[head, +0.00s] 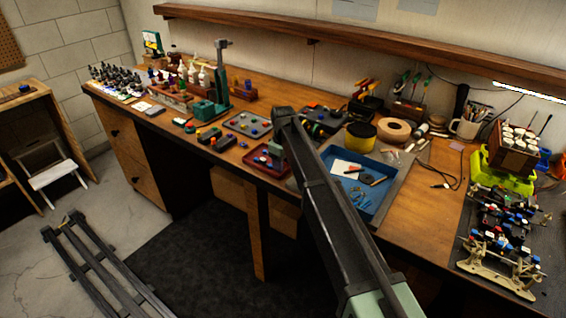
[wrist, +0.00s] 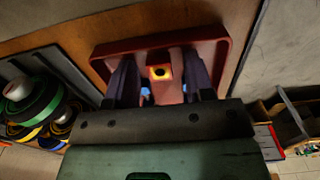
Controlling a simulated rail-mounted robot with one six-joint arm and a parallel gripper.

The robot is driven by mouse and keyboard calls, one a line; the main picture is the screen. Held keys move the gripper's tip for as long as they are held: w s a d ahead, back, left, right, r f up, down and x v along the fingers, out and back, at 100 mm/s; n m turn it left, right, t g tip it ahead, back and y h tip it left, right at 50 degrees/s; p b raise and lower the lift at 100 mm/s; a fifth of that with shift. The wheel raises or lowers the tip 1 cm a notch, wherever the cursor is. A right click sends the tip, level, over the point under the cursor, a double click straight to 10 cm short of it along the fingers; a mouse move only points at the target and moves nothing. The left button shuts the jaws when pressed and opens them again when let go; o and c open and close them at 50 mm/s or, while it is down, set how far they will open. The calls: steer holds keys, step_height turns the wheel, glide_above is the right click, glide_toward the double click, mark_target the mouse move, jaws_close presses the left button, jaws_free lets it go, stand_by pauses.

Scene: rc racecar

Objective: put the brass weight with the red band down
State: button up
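The red tray (head: 259,165) lies near the front edge of the bench in the head view, with small coloured pieces in it. It fills the top middle of the wrist view (wrist: 150,43). My gripper (wrist: 160,68) is over this tray, its two dark fingers set apart. I cannot tell whether the fingers touch anything. No brass weight with a red band can be made out for sure. In the head view my arm hides part of the tray.
A grey tray of small pieces (head: 247,124) lies behind the red tray. A blue tray with tools (head: 375,207) is to the right, across my arm. A green stand (head: 222,80) rises at the back left. The bench front edge is close.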

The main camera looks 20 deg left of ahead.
step_height(320, 180, up, 12)
steer(key=p, duration=1.2)
steer(key=shift+r, duration=0.25)
steer(key=shift+f, duration=0.1)
steer(key=s+d+m, duration=0.3)
steer(key=s+d, duration=0.1)
steer(key=d, duration=0.7)
steer(key=s+d+m, duration=0.2)
steer(key=s+d, duration=0.1)
steer(key=d, duration=0.8)
steer(key=s+d+m, duration=0.9)
steer(key=s+d, duration=1.1)
steer(key=d, duration=0.3)
steer(key=shift+s+m, duration=0.35)
steer(key=shift+m, duration=0.05)
steer(key=shift+d, duration=0.1)
